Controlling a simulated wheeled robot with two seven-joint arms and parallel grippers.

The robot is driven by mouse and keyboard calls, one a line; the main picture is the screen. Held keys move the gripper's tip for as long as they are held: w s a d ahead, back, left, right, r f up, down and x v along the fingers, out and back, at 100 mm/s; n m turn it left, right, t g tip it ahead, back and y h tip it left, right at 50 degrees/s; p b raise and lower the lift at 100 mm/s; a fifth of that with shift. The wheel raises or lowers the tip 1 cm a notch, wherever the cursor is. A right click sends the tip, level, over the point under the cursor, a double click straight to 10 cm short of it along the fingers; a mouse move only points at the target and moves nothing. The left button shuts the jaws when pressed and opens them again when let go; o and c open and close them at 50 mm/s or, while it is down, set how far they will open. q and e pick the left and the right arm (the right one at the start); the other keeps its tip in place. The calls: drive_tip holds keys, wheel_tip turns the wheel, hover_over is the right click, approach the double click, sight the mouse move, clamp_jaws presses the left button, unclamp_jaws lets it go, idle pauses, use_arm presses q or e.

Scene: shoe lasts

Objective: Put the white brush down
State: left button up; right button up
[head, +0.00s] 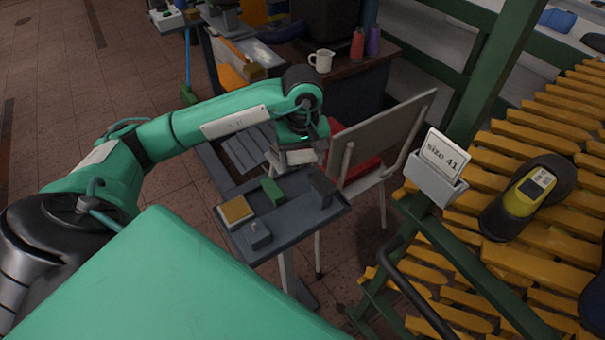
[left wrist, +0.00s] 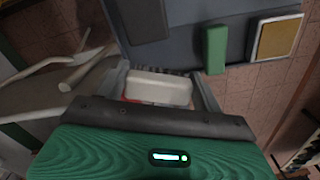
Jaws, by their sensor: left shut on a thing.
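My left gripper (head: 297,160) is above the far edge of the small grey tray stand (head: 292,225). In the left wrist view my left gripper (left wrist: 162,92) is shut on the white brush (left wrist: 160,88), with one finger on each side of it. Dark bristles show along the brush's far edge. The grey tray (left wrist: 187,50) lies beyond the brush in that view. I cannot tell whether the brush touches the tray. My right gripper is in neither view.
On the tray are a green block (head: 272,191), a dark block (head: 321,191), a yellow-topped pad (head: 237,211) and a small grey object (head: 258,236). A chair (head: 385,140) stands close behind the tray. A slatted yellow rack (head: 530,140) with a shoe last (head: 522,200) is at the right.

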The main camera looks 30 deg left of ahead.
sight(302, 163)
use_arm(q)
drive_tip(key=shift+f, duration=1.65)
wheel_tip(302, 163, down, 3)
drive_tip(key=shift+r, duration=0.2)
drive_tip(key=shift+f, duration=0.25)
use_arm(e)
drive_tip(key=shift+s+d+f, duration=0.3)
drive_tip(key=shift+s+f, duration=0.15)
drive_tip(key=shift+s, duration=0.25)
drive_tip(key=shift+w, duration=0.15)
